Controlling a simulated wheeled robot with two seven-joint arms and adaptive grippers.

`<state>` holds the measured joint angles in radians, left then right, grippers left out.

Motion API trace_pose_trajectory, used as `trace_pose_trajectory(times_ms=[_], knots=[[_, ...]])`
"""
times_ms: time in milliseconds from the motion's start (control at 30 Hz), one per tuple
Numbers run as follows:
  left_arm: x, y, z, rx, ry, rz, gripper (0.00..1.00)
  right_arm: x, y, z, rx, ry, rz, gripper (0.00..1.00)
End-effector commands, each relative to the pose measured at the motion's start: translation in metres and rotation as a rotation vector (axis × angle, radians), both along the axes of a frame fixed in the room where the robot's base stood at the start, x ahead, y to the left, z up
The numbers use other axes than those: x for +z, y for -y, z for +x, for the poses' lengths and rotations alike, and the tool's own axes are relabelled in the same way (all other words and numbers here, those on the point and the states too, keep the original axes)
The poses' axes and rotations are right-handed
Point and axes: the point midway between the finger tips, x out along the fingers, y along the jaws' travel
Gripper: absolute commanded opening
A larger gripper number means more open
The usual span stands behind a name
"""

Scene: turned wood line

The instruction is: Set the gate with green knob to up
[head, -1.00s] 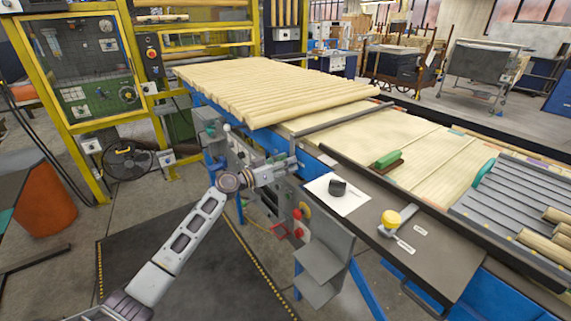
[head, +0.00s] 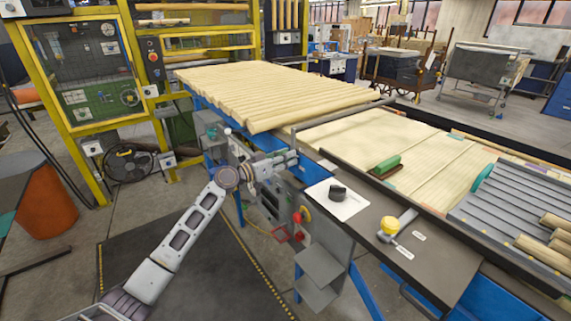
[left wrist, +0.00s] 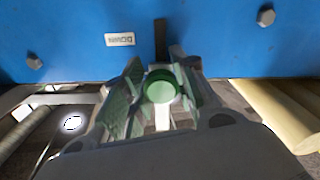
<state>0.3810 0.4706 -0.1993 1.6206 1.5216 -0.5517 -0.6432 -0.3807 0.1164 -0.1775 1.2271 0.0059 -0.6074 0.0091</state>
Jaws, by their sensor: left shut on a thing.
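The green knob (left wrist: 162,87) is round and sits between the two fingers of my left gripper (left wrist: 160,95) in the left wrist view. The gripper is shut on it. A pale stem (left wrist: 162,118) shows below the knob. In the head view my left gripper (head: 292,158) is at the side of the line, and the knob cannot be made out there. The grey gate bar (head: 345,114) crosses the line just above the gripper, at the end of the wooden rods. My right gripper is not in view.
A blue panel (left wrist: 70,30) with bolts, a dark slot (left wrist: 160,38) and an upside-down DOWN label (left wrist: 120,39) faces the left wrist. A black knob (head: 338,192), a yellow-knobbed lever (head: 389,226) and a green-handled brush (head: 386,166) are to the right. Rods (head: 270,90) lie behind the bar.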

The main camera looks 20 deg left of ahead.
Motion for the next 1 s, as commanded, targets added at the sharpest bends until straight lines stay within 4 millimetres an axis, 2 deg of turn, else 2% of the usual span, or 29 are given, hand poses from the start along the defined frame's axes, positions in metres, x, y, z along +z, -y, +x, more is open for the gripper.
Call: trace_pose_trajectory(times_ms=[33,300,733,767,900,1000], knots=[[0.012,0.000,0.001,0.003,0.011,-0.001,0.00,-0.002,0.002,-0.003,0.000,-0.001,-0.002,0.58],[0.035,0.000,0.001,0.003,0.010,-0.001,0.00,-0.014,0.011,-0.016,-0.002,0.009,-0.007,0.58],[0.042,-0.001,0.001,0.005,0.013,-0.006,0.00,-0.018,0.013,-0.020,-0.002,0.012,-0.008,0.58],[0.043,-0.001,0.001,0.005,0.014,-0.006,0.31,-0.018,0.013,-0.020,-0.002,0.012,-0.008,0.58],[0.041,0.000,0.001,0.003,0.011,-0.005,0.49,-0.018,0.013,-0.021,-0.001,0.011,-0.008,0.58],[0.039,0.000,0.000,0.002,0.007,-0.003,0.51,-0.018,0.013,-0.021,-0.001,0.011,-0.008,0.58]])
